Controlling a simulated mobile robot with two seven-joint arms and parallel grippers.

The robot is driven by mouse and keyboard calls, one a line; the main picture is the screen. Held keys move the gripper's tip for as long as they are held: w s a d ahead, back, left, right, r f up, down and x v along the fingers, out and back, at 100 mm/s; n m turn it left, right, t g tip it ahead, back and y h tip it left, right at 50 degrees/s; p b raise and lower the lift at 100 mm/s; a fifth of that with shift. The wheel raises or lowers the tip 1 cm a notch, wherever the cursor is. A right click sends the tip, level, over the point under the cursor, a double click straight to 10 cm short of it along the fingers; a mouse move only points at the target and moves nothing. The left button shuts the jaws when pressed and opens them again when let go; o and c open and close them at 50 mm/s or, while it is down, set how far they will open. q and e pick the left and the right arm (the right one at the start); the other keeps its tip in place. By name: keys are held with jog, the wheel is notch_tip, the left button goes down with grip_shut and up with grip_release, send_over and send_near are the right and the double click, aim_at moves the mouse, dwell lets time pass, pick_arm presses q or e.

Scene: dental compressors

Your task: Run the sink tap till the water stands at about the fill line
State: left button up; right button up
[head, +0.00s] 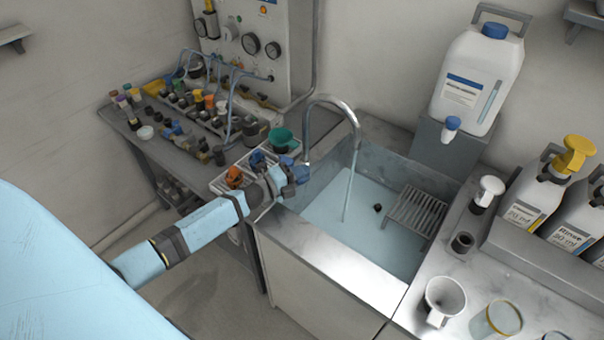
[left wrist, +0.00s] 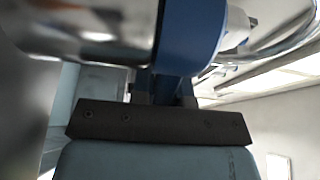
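The sink (head: 350,268) is a steel basin with pale blue water (head: 345,215) in it. The curved chrome tap (head: 335,100) stands at its left rear, and a thin stream (head: 349,185) falls from the spout into the water. I cannot make out a fill line on the walls. My left gripper (head: 290,178) is at the blue tap handle (head: 299,173), at the sink's left edge. In the left wrist view, a blue band (left wrist: 190,35) on chrome fills the space before the gripper and hides its fingertips, so its grip is unclear. My right gripper is out of view.
A wire rack (head: 418,211) sits at the sink's right side. A white canister (head: 478,75) stands behind it. Bottles (head: 530,195) and cups (head: 445,297) occupy the right counter. A bench with several small fittings (head: 200,115) is at the left rear.

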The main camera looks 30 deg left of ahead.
pick_arm(q)
grip_shut()
jog(key=m+g+h+b, duration=0.1)
jog(key=h, duration=0.1)
jog(key=s+m+g+h+b, duration=0.1)
jog(key=m+g+h+b, duration=0.1)
jog(key=s+a+m+g+h+b, duration=0.1)
jog(key=m+g+h+b, duration=0.1)
jog(key=shift+s+a+f, duration=0.1)
jog(key=shift+s+f, duration=0.1)
jog(key=shift+s+r+m+g+h, duration=0.1)
jog(key=shift+r+m+g+h, duration=0.15)
jog(key=shift+m+g+h, duration=0.05)
jog(key=o, duration=0.7)
grip_release()
jog(key=shift+o, duration=0.2)
jog(key=shift+a, duration=0.1)
